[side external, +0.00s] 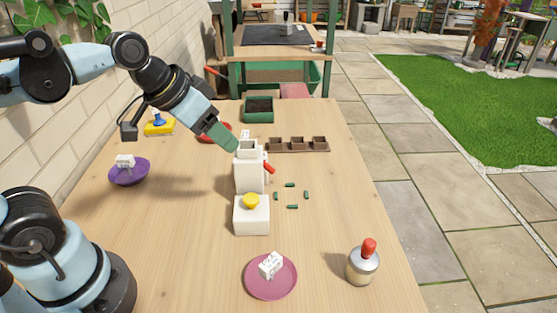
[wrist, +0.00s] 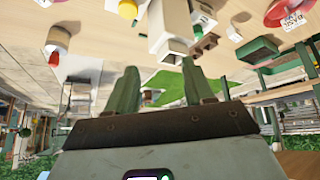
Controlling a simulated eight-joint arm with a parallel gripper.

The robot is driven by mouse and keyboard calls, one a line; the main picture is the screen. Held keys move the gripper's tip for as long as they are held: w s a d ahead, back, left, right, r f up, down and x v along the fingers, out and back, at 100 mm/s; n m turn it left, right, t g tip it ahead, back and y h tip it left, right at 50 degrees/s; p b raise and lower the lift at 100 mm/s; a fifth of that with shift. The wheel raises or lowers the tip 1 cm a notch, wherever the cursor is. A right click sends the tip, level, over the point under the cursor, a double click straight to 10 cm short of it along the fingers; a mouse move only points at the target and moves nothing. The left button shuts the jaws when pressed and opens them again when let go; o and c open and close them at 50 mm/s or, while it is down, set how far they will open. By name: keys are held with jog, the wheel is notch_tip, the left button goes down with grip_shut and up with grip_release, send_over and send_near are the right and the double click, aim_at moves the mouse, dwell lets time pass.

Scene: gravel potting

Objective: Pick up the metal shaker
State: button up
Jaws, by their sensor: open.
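The metal shaker (side external: 362,266), a silver cylinder with a red knob on top, stands upright at the near right of the wooden table. It also shows at the upper left of the wrist view (wrist: 57,42). My gripper (side external: 234,147) has green fingers and is near the top of a white dispenser, up and left of the shaker and well apart from it. In the wrist view its two fingers (wrist: 160,75) are spread with nothing between them.
The white dispenser (side external: 248,174) has a red lever. In front is a white box with a yellow button (side external: 251,216). A pink plate (side external: 270,289) with a white block lies left of the shaker. Small green pieces (side external: 292,206) lie mid-table. A brown tray (side external: 298,148) stands farther back.

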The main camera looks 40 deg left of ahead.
aim_at(374, 262)
jog(key=w+d+m+g+h, duration=0.3)
jog(key=d+m+h, duration=0.3)
jog(key=d+m, duration=0.3)
jog(key=w+d+m+g+h, duration=0.4)
jog(key=d+m+h, duration=0.2)
jog(key=d+m, duration=0.3)
notch_tip(374, 262, down, 8)
jog(key=d+n, duration=0.1)
jog(key=shift+t, duration=0.3)
jog(key=x, duration=1.2)
jog(key=shift+s+d, duration=0.15)
jog(key=shift+s, duration=0.15)
grip_shut()
